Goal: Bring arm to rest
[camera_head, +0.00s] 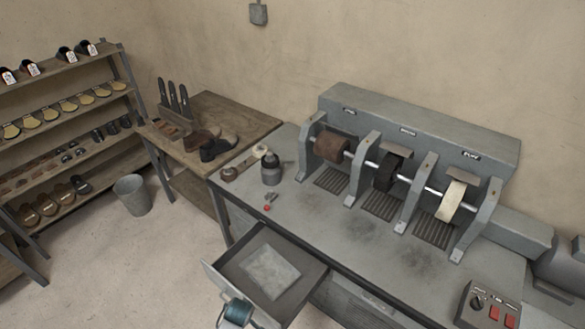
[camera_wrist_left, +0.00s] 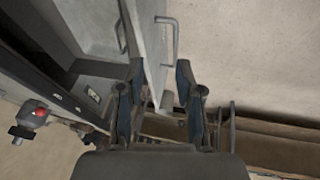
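My left gripper (camera_wrist_left: 160,68) shows in the left wrist view with its two dark fingers spread apart. A grey metal panel edge with a bar handle (camera_wrist_left: 168,42) lies beyond and between the fingertips. I cannot tell whether the fingers touch it, but nothing is visibly clamped.
The grey bench (camera_head: 340,215) carries a grinding machine (camera_head: 420,125) and a switch box (camera_head: 488,308). A bucket (camera_head: 132,195) stands on clear floor.

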